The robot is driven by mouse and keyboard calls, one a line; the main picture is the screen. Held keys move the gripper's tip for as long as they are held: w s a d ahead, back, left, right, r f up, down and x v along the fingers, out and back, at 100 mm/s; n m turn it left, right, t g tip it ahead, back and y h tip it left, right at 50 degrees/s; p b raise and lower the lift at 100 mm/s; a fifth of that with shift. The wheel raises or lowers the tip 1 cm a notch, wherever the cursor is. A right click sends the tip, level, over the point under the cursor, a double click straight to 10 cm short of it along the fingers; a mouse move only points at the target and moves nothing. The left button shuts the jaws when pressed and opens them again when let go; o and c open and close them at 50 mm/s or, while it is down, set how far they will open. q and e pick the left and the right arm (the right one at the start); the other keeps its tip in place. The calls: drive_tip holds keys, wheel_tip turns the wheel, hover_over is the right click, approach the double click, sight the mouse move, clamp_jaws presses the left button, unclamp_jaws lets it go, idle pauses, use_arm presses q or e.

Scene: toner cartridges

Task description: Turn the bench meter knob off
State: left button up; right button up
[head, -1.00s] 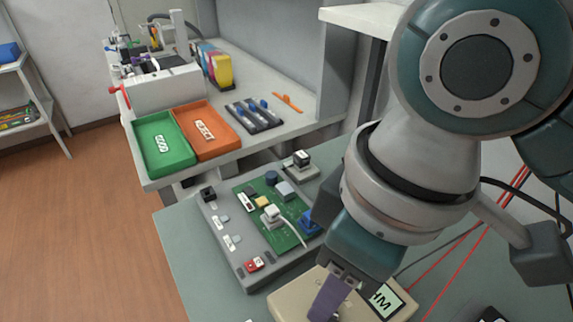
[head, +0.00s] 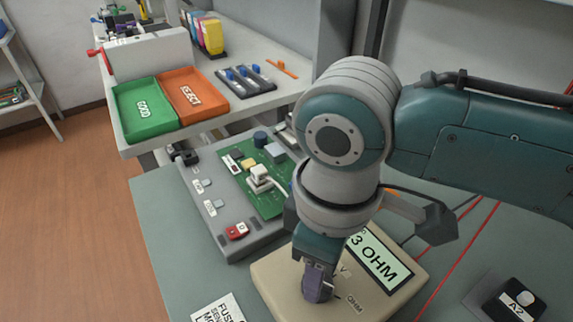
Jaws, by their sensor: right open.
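The bench meter (head: 272,281) is a beige box at the bottom centre of the head view. Its screen (head: 377,262) shows text ending in "3 OHM". The dial markings "V" and "OHM" show on its top face beside my right gripper. My right gripper (head: 317,290) points down over the dial area with its purple fingers at the meter's top. The fingers are open, but the gap between them is hard to see from here. The knob is hidden behind the fingers, so its setting and any contact cannot be told. My left gripper is not in view.
A grey test fixture with a green circuit board (head: 262,190) and a red switch (head: 237,231) stands behind the meter. A block marked A2 (head: 517,298) lies at right, near red wires. A green tray (head: 147,112) and orange tray (head: 195,96) sit on the back bench.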

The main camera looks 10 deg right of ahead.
drive_tip(key=shift+f, duration=0.25)
clamp_jaws()
idle(0.5)
